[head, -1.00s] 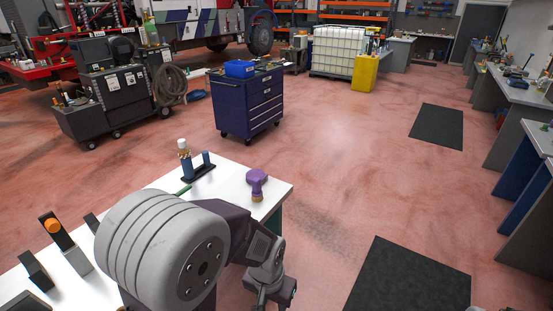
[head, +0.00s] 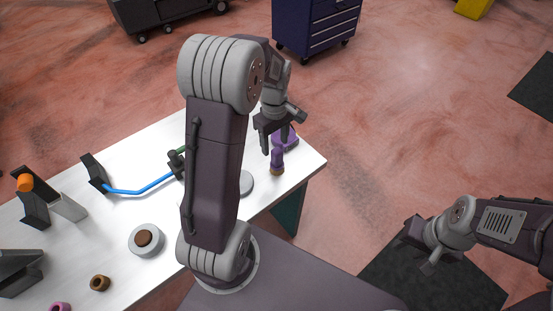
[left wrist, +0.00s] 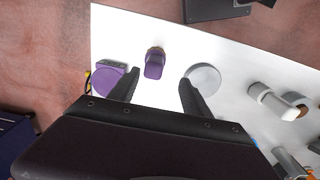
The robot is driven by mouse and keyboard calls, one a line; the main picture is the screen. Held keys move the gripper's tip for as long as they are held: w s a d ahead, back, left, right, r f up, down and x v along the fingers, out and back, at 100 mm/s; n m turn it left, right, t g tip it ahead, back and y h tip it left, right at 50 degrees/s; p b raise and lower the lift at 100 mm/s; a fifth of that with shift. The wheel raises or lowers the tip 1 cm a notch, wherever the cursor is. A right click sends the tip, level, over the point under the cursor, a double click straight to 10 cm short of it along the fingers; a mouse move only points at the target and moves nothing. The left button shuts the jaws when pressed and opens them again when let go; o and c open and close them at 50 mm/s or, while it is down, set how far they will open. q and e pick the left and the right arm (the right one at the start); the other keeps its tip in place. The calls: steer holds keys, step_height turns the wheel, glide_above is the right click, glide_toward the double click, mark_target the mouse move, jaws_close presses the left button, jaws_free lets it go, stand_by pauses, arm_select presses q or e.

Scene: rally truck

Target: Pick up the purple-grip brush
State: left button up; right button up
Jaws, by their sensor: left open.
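The purple-grip brush (head: 277,158) is near the right end of the white table, its brown bristle end towards me. In the left wrist view the brush (left wrist: 154,68) shows between the finger lines, nearer the left finger. A wider rounded purple piece (left wrist: 108,78) lies left of that finger; I cannot tell if it belongs to the brush. My left gripper (head: 277,142) is open and empty, pointing down over the brush and partly hiding it; the height gap is unclear. My right gripper (head: 425,252) is at the right, clear of the table, its opening unclear.
On the white table (head: 115,215), a pale disc (head: 246,183) lies left of the brush. A blue bent rod (head: 140,188), an orange-tipped stand (head: 32,200) and a tape-like roll (head: 146,240) lie further left. A blue tool cabinet (head: 315,25) stands beyond.

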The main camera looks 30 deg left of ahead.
mark_target(276, 151)
arm_select(q)
steer(key=f, duration=0.2)
steer(key=w+f, duration=0.1)
steer(key=f, duration=0.1)
steer(key=shift+a+f, duration=0.1)
steer(key=shift+f, duration=0.35)
steer(key=f, duration=0.4)
steer(key=shift+d, duration=0.2)
steer(key=shift+w+f, duration=0.2)
steer(key=shift+s+r, duration=0.1)
jaws_close()
